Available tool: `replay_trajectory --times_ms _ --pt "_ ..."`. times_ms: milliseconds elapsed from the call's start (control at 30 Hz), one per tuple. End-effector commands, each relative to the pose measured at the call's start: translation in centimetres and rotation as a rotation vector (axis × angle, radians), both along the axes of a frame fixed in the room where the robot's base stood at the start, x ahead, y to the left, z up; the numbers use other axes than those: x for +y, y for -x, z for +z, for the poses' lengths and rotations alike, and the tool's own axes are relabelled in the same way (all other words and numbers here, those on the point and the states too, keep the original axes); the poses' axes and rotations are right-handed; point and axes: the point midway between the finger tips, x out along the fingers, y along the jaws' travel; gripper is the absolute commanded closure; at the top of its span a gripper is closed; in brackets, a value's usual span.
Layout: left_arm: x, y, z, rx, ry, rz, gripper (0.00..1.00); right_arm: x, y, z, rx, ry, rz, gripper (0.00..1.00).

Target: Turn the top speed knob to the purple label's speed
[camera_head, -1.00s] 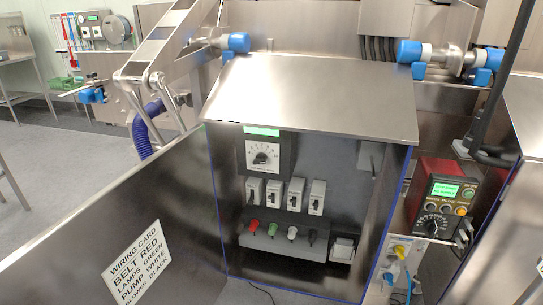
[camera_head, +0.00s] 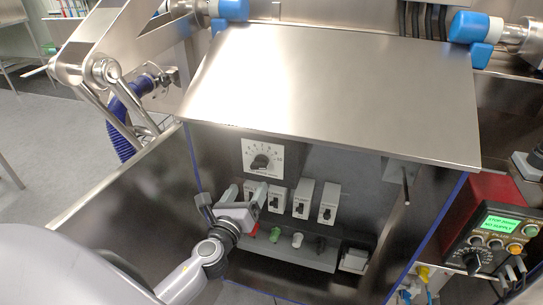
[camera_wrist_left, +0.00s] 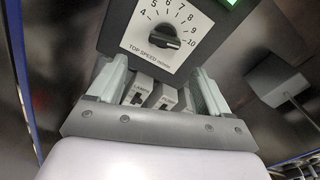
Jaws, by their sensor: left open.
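The top speed knob (camera_head: 260,161) is a dark round knob on a white square dial plate (camera_head: 277,149) at the top of the cabinet's inner panel. In the left wrist view the knob (camera_wrist_left: 163,37) sits on a plate with numbers from 4 to 10 and the words TOP SPEED. My left gripper (camera_head: 243,193) is open and empty, below and in front of the dial. In the left wrist view its two fingers (camera_wrist_left: 156,80) stand apart below the plate, clear of the knob. I see no purple label. My right gripper is out of view.
A row of white switches (camera_head: 301,197) is below the dial, partly behind my left gripper. Below are coloured connectors (camera_head: 275,235). A steel hood (camera_head: 335,90) overhangs the panel. A red control box (camera_head: 480,215) stands at the right.

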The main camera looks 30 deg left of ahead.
Motion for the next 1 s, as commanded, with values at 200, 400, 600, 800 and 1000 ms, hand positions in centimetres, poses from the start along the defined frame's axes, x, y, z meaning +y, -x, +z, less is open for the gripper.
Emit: replay_trajectory --times_ms 200,400,600,800,1000 --pt "0.4 -0.8 0.8 -0.005 -0.102 0.003 0.21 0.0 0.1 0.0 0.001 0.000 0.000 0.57" --pt "0.8 -2.8 0.9 -0.006 -0.101 0.004 0.21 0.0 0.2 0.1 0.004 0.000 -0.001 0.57" --pt "1.5 -5.4 0.9 -0.007 -0.099 0.004 0.21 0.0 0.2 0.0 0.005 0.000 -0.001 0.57" --pt "1.9 -7.1 0.8 -0.006 -0.097 0.004 0.21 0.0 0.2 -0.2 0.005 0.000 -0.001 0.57" --pt "2.0 -7.5 0.8 -0.006 -0.097 0.003 0.21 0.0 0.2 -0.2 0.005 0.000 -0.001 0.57"
